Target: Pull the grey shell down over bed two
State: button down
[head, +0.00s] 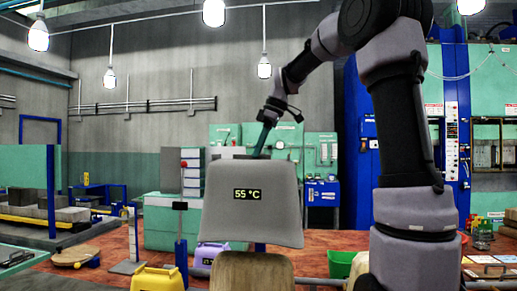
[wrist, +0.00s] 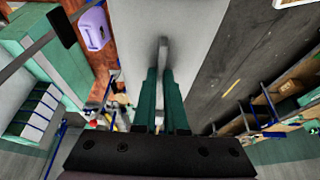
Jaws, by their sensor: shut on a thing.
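A grey shell (head: 254,185) with a display reading 55 °C stands raised in the middle of the head view. Below its lower edge is a tan, rounded pad (head: 250,273), cut off by the bottom of the picture; I cannot tell whether it is bed two. My gripper (head: 261,145) reaches to the shell's top edge from behind, its tips partly hidden by it. In the wrist view my gripper's green fingers (wrist: 163,90) are closed around a thin grey bar (wrist: 163,52) on the pale shell face (wrist: 185,30).
A green bin (head: 341,263) is at right. A purple jug (wrist: 94,29) shows in the wrist view.

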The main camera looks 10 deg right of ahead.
dwell(0.4)
notch_tip(320, 180, down, 28)
jog(key=shift+f, duration=0.1)
dwell(1.3)
jog(key=shift+f, duration=0.6)
dwell(0.6)
jog(key=c, duration=0.9)
grip_release()
jog(key=v, duration=1.1)
